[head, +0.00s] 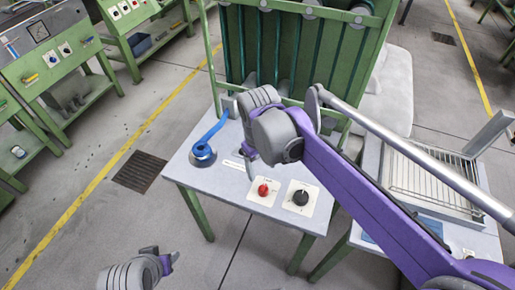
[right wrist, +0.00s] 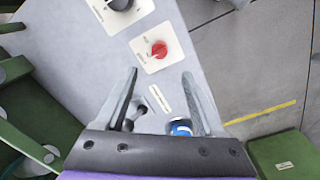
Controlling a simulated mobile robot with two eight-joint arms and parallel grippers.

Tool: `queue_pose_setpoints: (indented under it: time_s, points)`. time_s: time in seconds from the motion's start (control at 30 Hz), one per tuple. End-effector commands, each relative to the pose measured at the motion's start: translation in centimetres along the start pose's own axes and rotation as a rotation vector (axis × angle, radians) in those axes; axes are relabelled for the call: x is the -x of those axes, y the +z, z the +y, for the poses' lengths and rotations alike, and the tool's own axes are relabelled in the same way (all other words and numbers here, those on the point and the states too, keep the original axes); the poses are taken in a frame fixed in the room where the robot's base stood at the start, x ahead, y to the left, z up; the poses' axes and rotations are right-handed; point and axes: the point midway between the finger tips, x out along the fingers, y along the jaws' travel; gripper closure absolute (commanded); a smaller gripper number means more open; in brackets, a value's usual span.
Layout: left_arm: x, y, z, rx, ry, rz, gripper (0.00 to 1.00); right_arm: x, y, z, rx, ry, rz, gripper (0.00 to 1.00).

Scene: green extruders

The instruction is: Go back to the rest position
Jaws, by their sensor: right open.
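My right arm reaches in from the right of the head view, and its right gripper (head: 249,158) hangs over the grey table (head: 232,190) beside the blue lever. In the right wrist view the two fingers of the right gripper (right wrist: 165,85) stand apart with nothing held between them. My left gripper (head: 172,262) shows small at the bottom left of the head view, over the floor and away from the table. Its fingers are too small to tell open from shut.
The table bears a blue lever (head: 212,131) on a round base, a red knob (head: 263,189) and a black knob (head: 300,197). A green frame (head: 300,45) rises behind. A wire rack (head: 430,180) stands at right. Green machines (head: 45,60) stand at left, with clear floor between.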

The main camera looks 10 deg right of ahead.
Motion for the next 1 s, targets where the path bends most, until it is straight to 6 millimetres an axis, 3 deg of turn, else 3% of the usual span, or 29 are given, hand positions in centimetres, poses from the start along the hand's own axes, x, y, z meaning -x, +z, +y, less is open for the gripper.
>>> queue_pose_setpoints:
  time_s: [0.23,0.33,0.53,0.7,0.83,1.0]
  points:
    - [0.1,-0.1,0.0,0.000,0.000,0.000,0.50,0.1,0.2,0.1,-0.005,0.001,0.005,0.29]
    - [0.7,-0.4,0.0,0.000,0.000,0.003,0.50,0.6,1.5,0.4,-0.033,0.003,0.034,0.29]
    - [3.2,-2.1,0.0,0.000,0.000,0.013,0.50,1.8,7.3,1.2,-0.167,0.019,0.179,0.29]
    - [5.3,-3.7,0.0,0.000,0.000,0.024,0.50,1.4,12.0,1.4,-0.293,0.034,0.320,0.29]
    - [6.3,-4.6,0.0,0.000,0.000,0.031,0.50,0.8,14.4,1.3,-0.363,0.042,0.400,0.29]
    - [6.8,-5.1,0.0,0.000,0.000,0.035,0.50,0.1,15.7,1.2,-0.404,0.047,0.450,0.29]
